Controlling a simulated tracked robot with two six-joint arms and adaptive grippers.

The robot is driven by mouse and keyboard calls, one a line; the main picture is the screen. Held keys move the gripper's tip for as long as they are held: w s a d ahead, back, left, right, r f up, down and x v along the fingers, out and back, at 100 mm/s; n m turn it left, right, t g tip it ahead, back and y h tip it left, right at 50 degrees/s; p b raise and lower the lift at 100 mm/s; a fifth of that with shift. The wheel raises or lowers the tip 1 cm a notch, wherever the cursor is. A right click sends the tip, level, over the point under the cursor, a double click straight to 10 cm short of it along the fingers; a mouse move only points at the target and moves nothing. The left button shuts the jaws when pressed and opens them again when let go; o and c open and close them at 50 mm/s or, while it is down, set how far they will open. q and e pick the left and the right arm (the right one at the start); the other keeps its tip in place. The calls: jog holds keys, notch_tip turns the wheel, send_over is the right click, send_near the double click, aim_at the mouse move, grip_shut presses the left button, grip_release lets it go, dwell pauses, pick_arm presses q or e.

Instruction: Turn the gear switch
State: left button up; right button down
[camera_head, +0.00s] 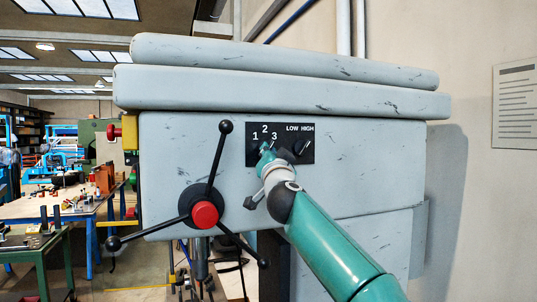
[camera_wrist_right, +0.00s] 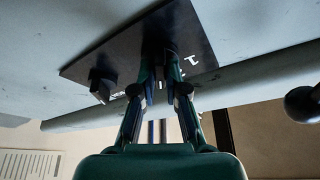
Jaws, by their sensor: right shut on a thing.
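A black switch panel (camera_head: 303,157) on the grey machine head carries the white marks 1, 2, 3 and LOW, HIGH. The gear switch (camera_wrist_right: 158,48), under the numbers, is a dark knob mostly hidden by my fingers. My right gripper (camera_head: 265,153) reaches up to it from the lower right and is shut on it. In the right wrist view the two fingers close in on the knob from both sides. The pointing direction of the knob cannot be read. The second knob (camera_head: 300,147), under LOW and HIGH, is free beside my gripper. My left gripper is not in view.
A three-armed black handle with a red hub (camera_head: 205,214) sticks out left of my right arm. Workbenches (camera_head: 70,204) stand further back left. A paper sheet (camera_head: 515,105) hangs on the right wall.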

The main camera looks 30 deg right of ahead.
jog(key=shift+r+m+g+h, duration=0.15)
jog(key=shift+m+g+h, duration=0.3)
jog(key=shift+m, duration=0.8)
jog(key=shift+r+m+g+h, duration=0.1)
jog(key=shift+m+g+h, duration=0.3)
jog(key=shift+m, duration=0.85)
jog(key=shift+g, duration=0.25)
jog(key=c, duration=1.2)
grip_release()
jog(key=shift+f, duration=0.1)
jog(key=shift+f, duration=0.1)
jog(key=v, duration=1.2)
